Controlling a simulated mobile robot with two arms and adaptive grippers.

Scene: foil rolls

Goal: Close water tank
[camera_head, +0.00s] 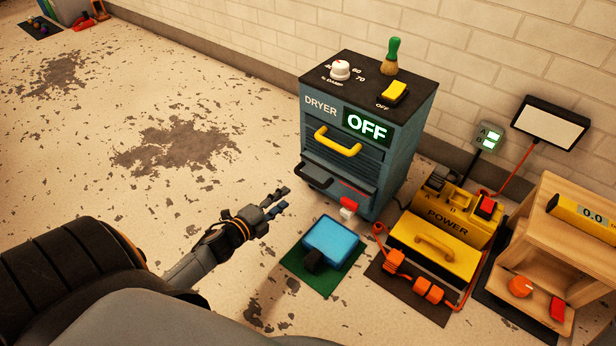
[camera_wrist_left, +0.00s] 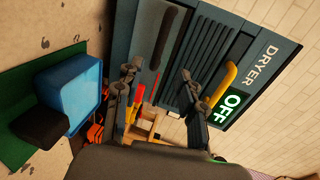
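The dryer (camera_head: 392,172) is a blue-grey cabinet with a lit OFF sign. The black handle (camera_wrist_left: 165,38) also shows in the left wrist view, beyond the fingers. My left gripper (camera_head: 281,200) is open and empty, in front and to the left of this drawer, apart from it. Its two spread fingers (camera_wrist_left: 158,74) frame the lower dryer front in the left wrist view. My right gripper is not in view.
A blue bin (camera_head: 333,237) with a black part stands on a green mat (camera_head: 297,262) close to my left gripper. A red-and-white piece (camera_head: 348,206) is at the dryer's base. A yellow power box (camera_head: 445,228) and wooden shelf (camera_head: 545,235) stand right.

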